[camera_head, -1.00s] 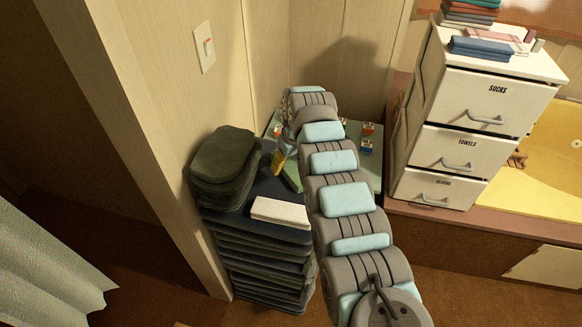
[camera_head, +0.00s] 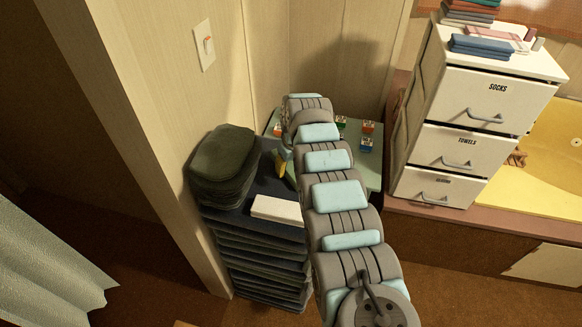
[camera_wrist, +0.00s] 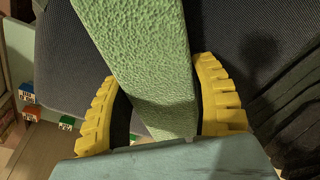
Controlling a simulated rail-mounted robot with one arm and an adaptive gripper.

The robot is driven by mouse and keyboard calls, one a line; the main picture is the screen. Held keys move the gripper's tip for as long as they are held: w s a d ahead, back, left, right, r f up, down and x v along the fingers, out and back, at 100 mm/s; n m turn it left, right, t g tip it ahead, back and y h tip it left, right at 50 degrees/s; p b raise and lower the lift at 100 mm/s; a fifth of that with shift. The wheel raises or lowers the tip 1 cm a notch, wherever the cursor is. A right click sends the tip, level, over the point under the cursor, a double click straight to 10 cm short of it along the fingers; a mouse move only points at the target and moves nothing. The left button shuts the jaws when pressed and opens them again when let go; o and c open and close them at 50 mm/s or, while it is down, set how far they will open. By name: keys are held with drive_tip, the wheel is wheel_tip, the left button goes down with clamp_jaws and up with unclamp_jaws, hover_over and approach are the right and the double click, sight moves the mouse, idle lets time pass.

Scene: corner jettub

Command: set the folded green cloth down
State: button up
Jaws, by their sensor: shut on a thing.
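The folded green cloth (camera_wrist: 150,60) fills the middle of the wrist view, a pale green textured slab. My gripper (camera_wrist: 160,110) has its two yellow ribbed fingers on either side of it and is shut on it. Dark blue fabric lies behind the cloth; I cannot tell whether the cloth touches it. In the head view, a yellow finger of my gripper (camera_head: 279,164) shows left of my arm, above the dark blue stack (camera_head: 262,262). My arm hides most of the gripper and the cloth there.
Dark green folded cloths (camera_head: 224,160) sit on the stack's left, by the wall. A white block (camera_head: 277,210) lies at its front. Small boxes (camera_head: 367,127) stand on a pale green surface (camera_head: 371,176) behind. A white drawer unit (camera_head: 475,110) stands to the right.

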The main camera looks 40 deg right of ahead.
sight(291, 163)
drive_tip(key=shift+r, duration=0.1)
drive_tip(key=shift+d+r+b, duration=0.1)
drive_tip(key=shift+r+b, duration=0.4)
drive_tip(key=shift+r, duration=1)
drive_tip(key=shift+s+a+r+b, duration=0.15)
drive_tip(key=shift+s+a+r, duration=0.25)
drive_tip(key=shift+s+r, duration=0.25)
drive_tip(key=shift+s+a+r+b, duration=0.15)
drive_tip(key=shift+s+a+r, duration=0.25)
drive_tip(key=shift+r, duration=0.4)
drive_tip(key=shift+s+a+r, duration=0.15)
drive_tip(key=shift+s+r, duration=0.3)
drive_tip(key=shift+r, duration=0.05)
drive_tip(key=shift+s+a+r, duration=0.15)
drive_tip(key=shift+s+r, duration=0.15)
drive_tip(key=shift+r, duration=0.2)
drive_tip(key=shift+s+a+r, duration=0.15)
drive_tip(key=shift+s+r, duration=0.1)
drive_tip(key=shift+r, duration=0.25)
drive_tip(key=s+a+r+b, duration=0.1)
drive_tip(key=s+b, duration=0.1)
drive_tip(key=s, duration=0.1)
drive_tip(key=s+a+r+b, duration=0.1)
drive_tip(key=shift+s+a+r+b, duration=0.2)
drive_tip(key=shift+a+r+b, duration=0.1)
drive_tip(key=shift+b, duration=0.1)
